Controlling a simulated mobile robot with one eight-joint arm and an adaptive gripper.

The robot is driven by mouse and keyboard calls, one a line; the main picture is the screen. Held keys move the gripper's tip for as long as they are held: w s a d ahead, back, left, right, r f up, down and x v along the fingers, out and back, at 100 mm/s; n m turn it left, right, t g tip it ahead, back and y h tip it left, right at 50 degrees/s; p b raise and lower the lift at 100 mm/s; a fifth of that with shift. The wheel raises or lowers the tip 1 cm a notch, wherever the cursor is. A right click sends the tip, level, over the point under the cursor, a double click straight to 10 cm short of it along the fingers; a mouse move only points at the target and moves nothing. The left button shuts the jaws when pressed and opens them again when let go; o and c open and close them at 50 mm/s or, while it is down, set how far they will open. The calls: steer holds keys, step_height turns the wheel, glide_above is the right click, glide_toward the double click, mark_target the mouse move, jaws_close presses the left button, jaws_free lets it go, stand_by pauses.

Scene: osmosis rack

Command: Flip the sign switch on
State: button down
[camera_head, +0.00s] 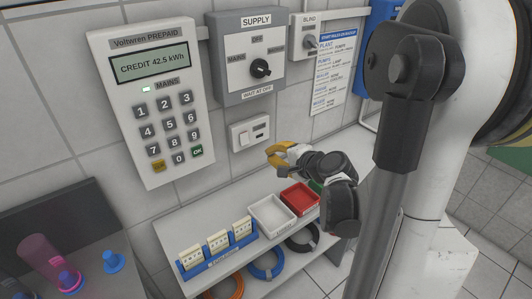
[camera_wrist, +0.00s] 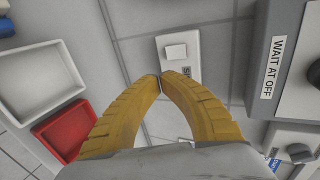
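The switch plate (camera_head: 250,132) is a small white panel on the tiled wall, below the grey SUPPLY box. In the wrist view the plate (camera_wrist: 190,74) shows a white square rocker and a partly hidden label starting with "SI". Whether the rocker is on or off cannot be told. My gripper (camera_head: 272,154) has yellow fingers and is below and to the right of the plate in the head view. In the wrist view the tips of my gripper (camera_wrist: 160,80) meet, with nothing visible between them, just beside the plate's labelled end. Contact with the plate cannot be told.
The SUPPLY box (camera_head: 222,74) with a black knob juts out above the plate. A keypad meter (camera_head: 182,152) hangs at the left. Below is a shelf (camera_head: 172,232) with a white tray (camera_head: 254,209), a red tray (camera_head: 287,200) and a blue rack (camera_head: 190,273) of modules.

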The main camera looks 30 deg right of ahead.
steer(key=b, duration=0.3)
glide_toward(246, 145)
steer(key=x, duration=0.5)
steer(key=shift+w+f, duration=0.1)
steer(key=shift+f, duration=0.15)
steer(key=shift+w, duration=0.5)
steer(key=shift+w+f+b, duration=0.2)
steer(key=shift+w+b, duration=0.25)
steer(key=shift+w, duration=0.05)
steer(key=shift+r, duration=0.25)
